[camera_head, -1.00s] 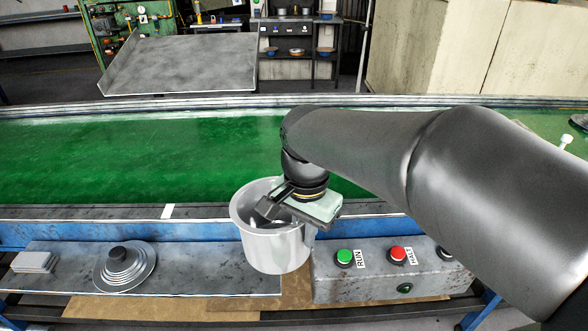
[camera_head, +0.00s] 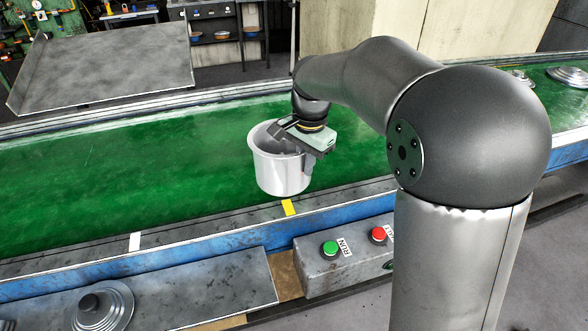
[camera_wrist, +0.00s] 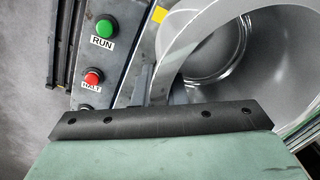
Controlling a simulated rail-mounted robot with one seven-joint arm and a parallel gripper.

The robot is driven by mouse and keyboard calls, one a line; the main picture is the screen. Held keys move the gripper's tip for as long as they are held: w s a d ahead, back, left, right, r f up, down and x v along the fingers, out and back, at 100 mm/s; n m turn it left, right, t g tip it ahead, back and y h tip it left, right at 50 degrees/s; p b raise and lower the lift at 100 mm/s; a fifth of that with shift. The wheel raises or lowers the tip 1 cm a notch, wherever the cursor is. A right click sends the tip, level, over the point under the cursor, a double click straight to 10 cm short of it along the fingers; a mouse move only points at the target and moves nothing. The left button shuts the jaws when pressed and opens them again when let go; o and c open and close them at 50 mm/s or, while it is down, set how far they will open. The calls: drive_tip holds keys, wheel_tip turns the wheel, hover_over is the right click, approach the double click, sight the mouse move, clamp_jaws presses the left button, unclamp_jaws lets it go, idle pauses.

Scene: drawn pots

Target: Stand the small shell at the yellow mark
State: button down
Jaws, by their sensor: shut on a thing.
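The small shell, a light grey open metal pot (camera_head: 279,172), hangs upright from my gripper at the near side of the green belt. My gripper (camera_head: 290,134) is shut on its rim on the right side. The yellow mark (camera_head: 288,208) is a short strip on the belt's near edge, just in front of the shell's base. I cannot tell if the base touches the belt. In the wrist view, the shell's open inside (camera_wrist: 225,50) fills the upper right, with the yellow mark (camera_wrist: 159,14) beside it. My fingertips are partly hidden there.
A white mark (camera_head: 135,241) lies on the same edge to the left. The control box (camera_head: 330,268) with green and red buttons stands in front. A stepped lid (camera_head: 115,300) lies on the front shelf. More lids (camera_head: 570,76) lie at far right. The belt left of the shell is clear.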

drive_tip(key=w+f, duration=0.2)
drive_tip(key=w+a+f+p, duration=0.1)
drive_tip(key=w+f, duration=0.1)
drive_tip(key=w+a+f, duration=0.1)
drive_tip(key=w+f, duration=0.1)
drive_tip(key=shift+w+a+p, duration=0.1)
drive_tip(key=shift+w+p, duration=0.2)
drive_tip(key=shift+w+a+f, duration=0.1)
drive_tip(key=shift+w+f, duration=0.15)
drive_tip(key=shift+f, duration=0.15)
drive_tip(key=shift+w+f, duration=0.15)
drive_tip(key=shift+f, duration=1.5)
drive_tip(key=shift+f, duration=0.15)
drive_tip(key=c, duration=1.5)
unclamp_jaws()
